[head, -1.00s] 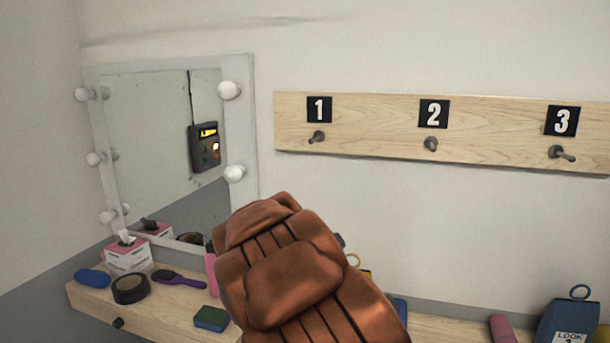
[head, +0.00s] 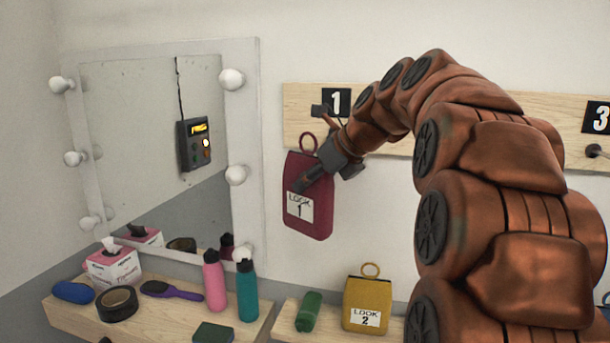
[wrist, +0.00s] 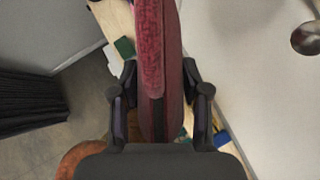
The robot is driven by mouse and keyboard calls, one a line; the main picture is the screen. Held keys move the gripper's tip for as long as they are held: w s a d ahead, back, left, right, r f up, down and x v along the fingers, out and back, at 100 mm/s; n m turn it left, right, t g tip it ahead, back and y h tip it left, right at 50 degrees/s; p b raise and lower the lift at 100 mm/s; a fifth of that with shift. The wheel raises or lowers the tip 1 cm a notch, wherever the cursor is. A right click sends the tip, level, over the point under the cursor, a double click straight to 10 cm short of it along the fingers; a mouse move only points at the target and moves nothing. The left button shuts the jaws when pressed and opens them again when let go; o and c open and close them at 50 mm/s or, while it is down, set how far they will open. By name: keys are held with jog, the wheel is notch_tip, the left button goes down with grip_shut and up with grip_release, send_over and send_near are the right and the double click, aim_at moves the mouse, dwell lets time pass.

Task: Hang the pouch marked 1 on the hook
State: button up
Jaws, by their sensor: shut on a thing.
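The pouch marked 1 (head: 308,212) is maroon, with a white LOOK 1 label and a ring (head: 308,143) on top. My gripper (head: 312,178) is shut on it and holds it upright in the air, below the number 1 plate (head: 336,101). The ring stands free above the pouch, left of the gripper. Hook 1 is hidden behind my gripper and wrist in the head view. In the wrist view the pouch (wrist: 160,60) is edge-on between the fingers. A round dark metal knob, apparently a hook (wrist: 306,38), shows at the right edge there, apart from the pouch.
The wooden hook board (head: 300,95) continues right; my arm covers plate 2. Hook 3 (head: 594,150) is bare. A mirror with bulbs (head: 235,175) stands left. Below are pink (head: 214,280) and teal (head: 247,290) bottles and the yellow pouch marked 2 (head: 367,300).

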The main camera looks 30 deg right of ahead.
aim_at(324, 178)
jog(key=shift+s+d+r, duration=0.2)
jog(key=shift+s+d, duration=0.35)
jog(key=shift+s+d+r, duration=0.15)
jog(key=shift+s+d, duration=0.35)
jog(key=shift+s, duration=0.05)
jog(key=shift+s+r, duration=0.2)
jog(key=shift+s, duration=0.05)
jog(key=shift+s+a+r+b, duration=0.15)
jog(key=shift+a+b, duration=0.15)
jog(key=shift+a, duration=0.4)
jog(key=w+d, duration=0.1)
jog(key=w+d+b, duration=0.1)
jog(key=w+d, duration=0.1)
jog(key=shift+d+f+b, duration=0.3)
jog(key=shift+d+f, duration=0.05)
jog(key=shift+r, duration=0.15)
jog(key=shift+w+d+f+b, duration=0.2)
jog(key=shift+w+d+b, duration=0.25)
jog(key=shift+w+d, duration=0.35)
jog(key=shift+w+d+f+b, duration=0.15)
jog(key=shift+w+d+b, duration=0.35)
jog(key=shift+d, duration=0.35)
